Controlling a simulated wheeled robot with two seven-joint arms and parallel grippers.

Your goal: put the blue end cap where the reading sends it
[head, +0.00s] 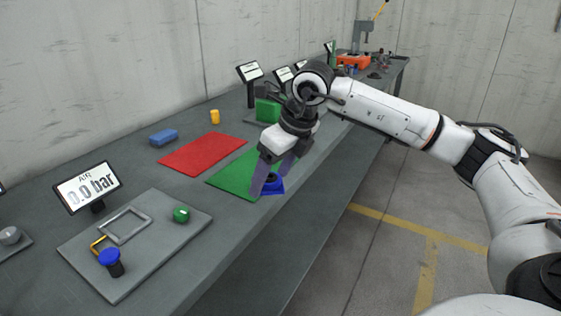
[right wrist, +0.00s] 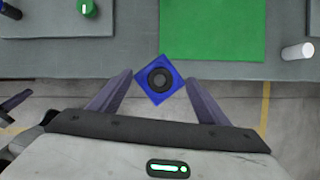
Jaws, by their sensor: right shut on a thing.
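The blue end cap (head: 272,186) is a square blue piece with a dark round centre, also seen in the right wrist view (right wrist: 148,90). My right gripper (head: 272,178) is shut on it, with a finger at either side. In the right wrist view the cap overlaps the bench's front edge, just in front of the green mat (head: 232,177). The red mat (head: 203,153) lies beside the green one. The display (head: 88,187) on the left reads "AIR 0.0 bar". My left gripper is out of view.
The grey plate (head: 150,257) below the display carries a metal frame (head: 125,225), a green knob (head: 181,214) and a blue-topped knob (head: 110,260). A blue block (head: 164,137) and yellow cylinder (head: 214,116) stand behind the mats. A white cylinder (right wrist: 298,51) is right of the green mat.

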